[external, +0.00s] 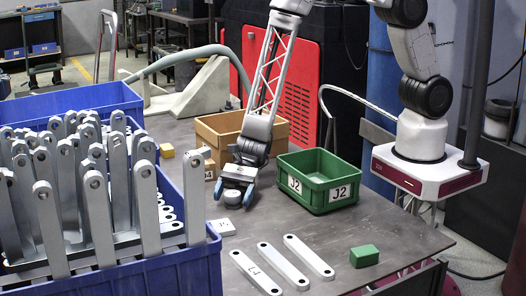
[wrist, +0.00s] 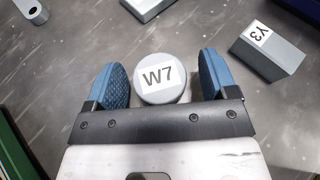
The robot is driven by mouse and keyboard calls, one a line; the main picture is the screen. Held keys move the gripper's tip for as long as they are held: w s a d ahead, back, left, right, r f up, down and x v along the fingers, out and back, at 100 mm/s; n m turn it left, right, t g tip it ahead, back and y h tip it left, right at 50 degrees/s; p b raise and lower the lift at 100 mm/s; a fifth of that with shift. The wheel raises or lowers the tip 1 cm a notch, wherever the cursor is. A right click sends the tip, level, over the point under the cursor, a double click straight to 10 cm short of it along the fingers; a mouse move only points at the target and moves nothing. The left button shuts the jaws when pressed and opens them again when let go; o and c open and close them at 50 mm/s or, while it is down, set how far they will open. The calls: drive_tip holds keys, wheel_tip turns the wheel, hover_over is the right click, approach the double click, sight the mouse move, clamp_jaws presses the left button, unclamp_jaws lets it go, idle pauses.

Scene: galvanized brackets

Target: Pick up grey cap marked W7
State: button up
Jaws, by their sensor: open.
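The grey cap marked W7 (wrist: 160,79) is a short round disc with a white label, lying flat. In the wrist view it sits between the two blue fingers of my gripper (wrist: 156,82), with a gap on each side. In the external view the cap (external: 232,197) is on the table beneath my gripper (external: 236,190), which points down with its fingers low around it. The gripper is open and holds nothing. The label cannot be read in the external view.
A grey block marked Y3 (wrist: 268,51) lies right of the cap in the wrist view. A green bin labelled J2 (external: 318,200) and a tan bin (external: 214,133) stand close by. Blue crates of brackets (external: 180,262) fill the left. Three flat bars, including one (external: 283,266), and a green block (external: 364,256) lie in front.

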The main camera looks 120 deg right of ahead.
sight(233, 193)
drive_tip(key=c, duration=1.1)
drive_tip(key=shift+o, duration=0.2)
drive_tip(key=shift+r, duration=5)
